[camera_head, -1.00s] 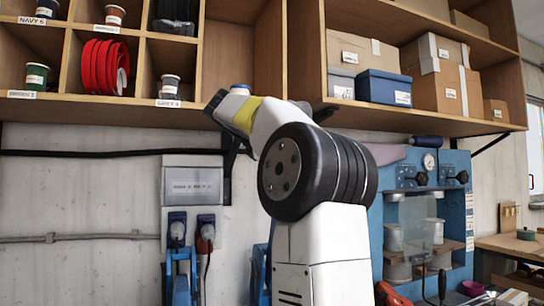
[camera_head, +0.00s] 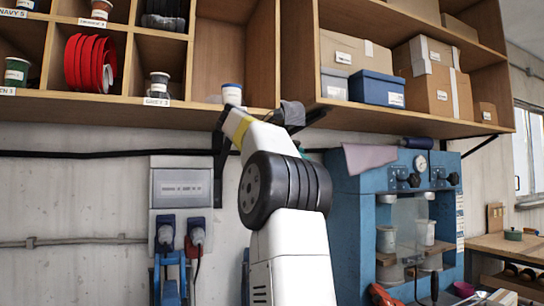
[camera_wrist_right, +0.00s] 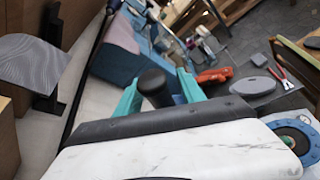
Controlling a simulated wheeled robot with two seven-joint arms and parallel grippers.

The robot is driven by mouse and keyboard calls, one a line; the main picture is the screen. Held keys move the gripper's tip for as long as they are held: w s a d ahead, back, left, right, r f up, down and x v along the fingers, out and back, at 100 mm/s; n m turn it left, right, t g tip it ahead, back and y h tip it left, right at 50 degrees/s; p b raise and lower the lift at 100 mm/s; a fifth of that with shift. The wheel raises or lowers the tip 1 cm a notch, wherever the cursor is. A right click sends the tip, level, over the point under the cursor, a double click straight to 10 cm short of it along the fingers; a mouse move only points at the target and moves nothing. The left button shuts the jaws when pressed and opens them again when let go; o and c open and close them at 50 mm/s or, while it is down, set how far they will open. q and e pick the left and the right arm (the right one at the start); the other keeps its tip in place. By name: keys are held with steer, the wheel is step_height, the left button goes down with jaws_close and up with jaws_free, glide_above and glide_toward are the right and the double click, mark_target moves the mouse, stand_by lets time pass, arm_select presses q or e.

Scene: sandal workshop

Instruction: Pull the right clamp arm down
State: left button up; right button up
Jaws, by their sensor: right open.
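My right arm rises through the middle of the head view, and its links hide most of the right gripper there. In the right wrist view the right gripper (camera_wrist_right: 158,92) shows two teal fingers standing apart. A black, round-ended handle (camera_wrist_right: 153,82) shows between them; it may be the end of the clamp arm. I cannot tell whether the fingers touch it. The blue press (camera_head: 345,215) with a round gauge stands right of my arm. A dark handle (camera_head: 422,142) lies across its top beside a pinkish cloth (camera_head: 368,156). My left gripper is out of view.
A wooden shelf (camera_head: 400,119) with boxes and spools hangs above my arm. The wrist view shows an orange-red object (camera_wrist_right: 215,75), a grey oval pad (camera_wrist_right: 254,85) and red-handled pliers (camera_wrist_right: 285,80) beyond the gripper.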

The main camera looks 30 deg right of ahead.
jaws_close()
stand_by(1.5)
